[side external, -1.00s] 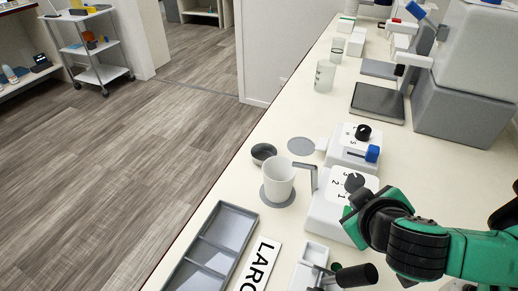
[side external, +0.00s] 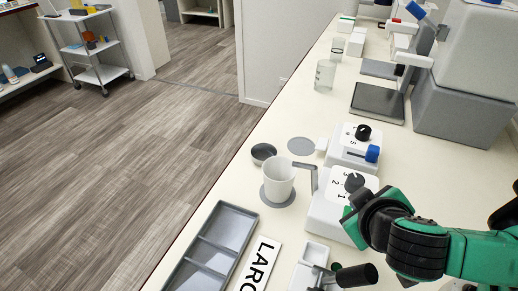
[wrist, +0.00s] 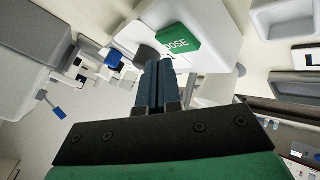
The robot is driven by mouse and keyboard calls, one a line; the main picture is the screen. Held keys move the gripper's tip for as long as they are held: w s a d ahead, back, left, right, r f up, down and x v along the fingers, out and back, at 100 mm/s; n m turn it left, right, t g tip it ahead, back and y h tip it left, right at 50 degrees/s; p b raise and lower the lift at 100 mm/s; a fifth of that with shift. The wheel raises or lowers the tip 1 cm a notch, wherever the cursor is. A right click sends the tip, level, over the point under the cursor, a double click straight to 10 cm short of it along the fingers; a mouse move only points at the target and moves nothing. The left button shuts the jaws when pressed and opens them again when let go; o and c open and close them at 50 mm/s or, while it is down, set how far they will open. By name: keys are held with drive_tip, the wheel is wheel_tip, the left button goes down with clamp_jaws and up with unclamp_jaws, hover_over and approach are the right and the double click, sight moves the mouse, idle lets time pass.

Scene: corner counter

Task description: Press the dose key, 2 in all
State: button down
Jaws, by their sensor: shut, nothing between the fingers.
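The green dose key (wrist: 178,40), lettered DOSE, is on the white dispenser (wrist: 215,20) in the wrist view. In the side view the dispenser (side external: 322,213) has a dark dial numbered 1 to 3 and a grey spout arm. A white cup (side external: 279,181) stands on a grey disc beside it, near the spout. My gripper (wrist: 156,68) is shut and empty, its tips by the key's lower left edge. I cannot tell whether they touch it. In the side view my wrist hides the fingertips.
A second dispenser with a blue knob (side external: 372,153) stands just behind. A dark bowl (side external: 263,152) and an empty grey disc (side external: 301,146) lie left of it. A grey divided tray (side external: 222,240) and a lettered sign (side external: 262,266) lie in front.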

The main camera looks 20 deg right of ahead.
drive_tip(key=shift+f, duration=0.15)
drive_tip(key=shift+f, duration=0.3)
drive_tip(key=shift+r, duration=0.15)
idle(0.3)
drive_tip(key=shift+r, duration=0.3)
drive_tip(key=shift+r, duration=2.5)
